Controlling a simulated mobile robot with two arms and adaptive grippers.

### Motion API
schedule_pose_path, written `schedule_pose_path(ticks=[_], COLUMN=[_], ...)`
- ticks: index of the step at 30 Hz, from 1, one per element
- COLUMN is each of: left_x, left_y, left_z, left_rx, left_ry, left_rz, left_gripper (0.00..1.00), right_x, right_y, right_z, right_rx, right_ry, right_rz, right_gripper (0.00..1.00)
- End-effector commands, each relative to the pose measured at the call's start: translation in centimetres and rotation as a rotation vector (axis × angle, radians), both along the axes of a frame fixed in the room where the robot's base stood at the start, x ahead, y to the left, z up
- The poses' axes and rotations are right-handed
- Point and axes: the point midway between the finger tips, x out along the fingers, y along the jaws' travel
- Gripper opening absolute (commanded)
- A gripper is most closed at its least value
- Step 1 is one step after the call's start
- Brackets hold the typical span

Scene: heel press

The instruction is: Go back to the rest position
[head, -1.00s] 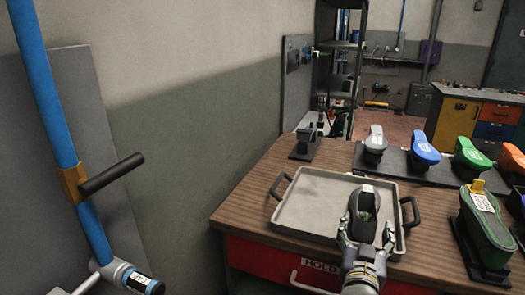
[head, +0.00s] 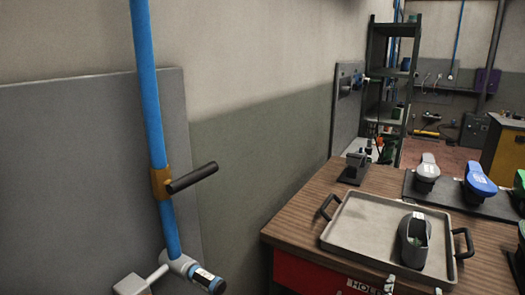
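Only the fingertips of my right gripper (head: 413,289) show, at the bottom edge of the head view. They are spread apart with nothing visible between them. A dark grey, hollow, shoe-like piece (head: 413,243) with a white label stands in the grey tray (head: 350,236), just beyond the fingertips and apart from them. My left gripper is not in view.
The tray has black handles and sits on a wooden-topped bench (head: 300,213) with a red front. A small dark device (head: 354,168) and a rack of coloured shoe forms (head: 480,181) stand behind. A blue pole (head: 150,110) with a black handle (head: 192,178) rises at left.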

Motion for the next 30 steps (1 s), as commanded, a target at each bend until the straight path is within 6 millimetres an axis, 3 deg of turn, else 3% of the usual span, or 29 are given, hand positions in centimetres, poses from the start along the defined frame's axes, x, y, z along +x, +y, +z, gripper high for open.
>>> schedule_pose_path(ticks=[5, 10, 15, 18, 25, 30], left_x=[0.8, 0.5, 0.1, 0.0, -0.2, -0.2], left_y=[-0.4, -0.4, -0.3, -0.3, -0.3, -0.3], left_z=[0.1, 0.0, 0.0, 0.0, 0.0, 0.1], left_rx=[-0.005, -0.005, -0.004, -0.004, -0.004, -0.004], left_ry=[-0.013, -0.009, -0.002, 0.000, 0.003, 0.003], left_rz=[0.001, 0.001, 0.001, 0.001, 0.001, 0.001], left_gripper=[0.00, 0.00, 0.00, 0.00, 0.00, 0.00], right_x=[-2.4, -6.2, -12.9, -16.9, -25.4, -24.5], right_y=[1.0, 2.9, 6.6, 8.7, 12.8, 13.0], right_z=[-3.9, -8.7, -14.4, -16.5, -19.0, -22.9], right_rx=[0.040, 0.087, 0.142, 0.166, 0.206, 0.212], right_ry=[0.148, 0.357, 0.654, 0.806, 1.086, 1.107], right_rz=[0.036, 0.110, 0.262, 0.362, 0.585, 0.586], right_gripper=[0.71, 0.71, 0.71, 0.71, 0.71, 0.71])
